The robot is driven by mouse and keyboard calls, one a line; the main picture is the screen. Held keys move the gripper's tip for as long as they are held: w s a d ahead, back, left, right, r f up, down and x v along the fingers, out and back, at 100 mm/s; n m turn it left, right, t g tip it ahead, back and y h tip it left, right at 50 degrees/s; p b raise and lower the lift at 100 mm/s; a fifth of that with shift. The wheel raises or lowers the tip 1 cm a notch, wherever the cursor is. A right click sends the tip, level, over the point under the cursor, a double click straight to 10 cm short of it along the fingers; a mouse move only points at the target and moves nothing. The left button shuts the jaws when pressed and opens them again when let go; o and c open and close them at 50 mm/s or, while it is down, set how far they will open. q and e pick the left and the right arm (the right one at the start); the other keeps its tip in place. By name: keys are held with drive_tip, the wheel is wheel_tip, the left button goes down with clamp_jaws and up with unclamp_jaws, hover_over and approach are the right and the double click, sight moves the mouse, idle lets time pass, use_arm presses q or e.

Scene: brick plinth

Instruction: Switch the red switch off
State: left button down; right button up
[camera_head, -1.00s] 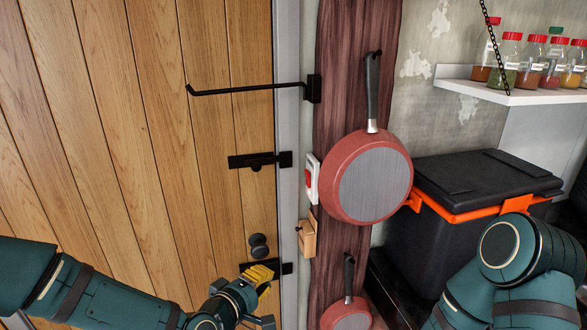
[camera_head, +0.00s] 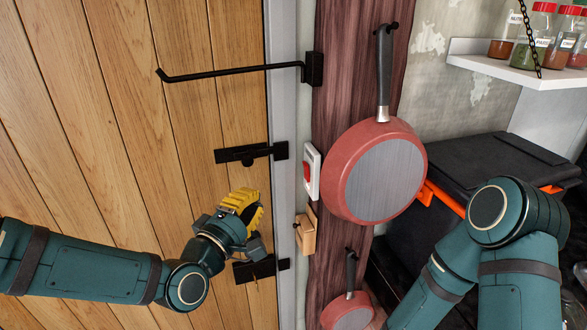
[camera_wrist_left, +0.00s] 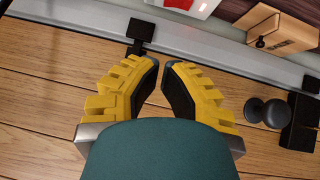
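The large red pan (camera_head: 385,178) hangs right of the switch, a smaller pan (camera_head: 348,312) below. A wooden block (camera_head: 306,232) is mounted under the switch. A black hook bar (camera_head: 230,72) and a latch (camera_head: 250,154) jut near the door edge. A black bin (camera_head: 490,165) stands right.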

sight(306, 172)
use_arm(q)
drive_tip(key=x, duration=1)
drive_tip(key=d, duration=0.1)
drive_tip(key=w+d, duration=0.1)
drive_tip(key=d, duration=0.1)
drive_tip(key=shift+r, duration=0.2)
drive_tip(key=shift+w+d, duration=0.1)
drive_tip(key=shift+d, duration=0.25)
drive_tip(key=shift+d+r, duration=0.1)
